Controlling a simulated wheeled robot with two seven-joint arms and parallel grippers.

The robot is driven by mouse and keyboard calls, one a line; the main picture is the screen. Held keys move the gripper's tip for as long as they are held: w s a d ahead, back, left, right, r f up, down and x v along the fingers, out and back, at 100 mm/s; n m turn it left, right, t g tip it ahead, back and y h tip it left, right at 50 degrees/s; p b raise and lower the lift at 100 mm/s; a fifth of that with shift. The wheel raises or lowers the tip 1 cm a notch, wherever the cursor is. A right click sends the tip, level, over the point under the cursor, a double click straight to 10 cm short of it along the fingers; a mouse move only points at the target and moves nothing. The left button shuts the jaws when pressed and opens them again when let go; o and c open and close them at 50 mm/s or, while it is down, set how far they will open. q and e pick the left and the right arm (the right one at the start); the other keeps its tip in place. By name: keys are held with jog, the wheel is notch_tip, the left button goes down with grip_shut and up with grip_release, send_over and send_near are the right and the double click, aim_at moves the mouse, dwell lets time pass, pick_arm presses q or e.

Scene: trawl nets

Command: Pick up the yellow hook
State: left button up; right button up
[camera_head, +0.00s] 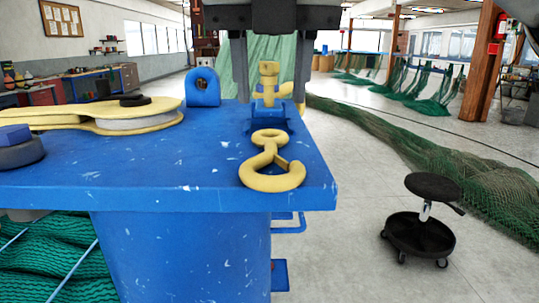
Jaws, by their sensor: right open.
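The yellow hook (272,180) lies on the blue worktable (150,180), close to its front right corner. Its round eye points to the back and its curved end lies toward the front edge. My right gripper (271,100) comes in from the top middle, dark grey, with its two fingers pointing down and wide apart. No object is held between the fingers; the yellow fitting shows in the gap behind them. In the picture the fingertips are above the hook and apart from it. My left gripper is not in view.
A yellow fitting (268,78) stands in a blue bracket behind the hook. A blue lug (202,88) stands at the table's back, and a yellow pulley block (130,117) lies to the left. A black stool (420,235) stands right, beside green netting (400,140).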

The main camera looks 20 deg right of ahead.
aim_at(270, 141)
jog(key=shift+p+x, duration=0.4)
jog(key=shift+x, duration=3.15)
grip_shut()
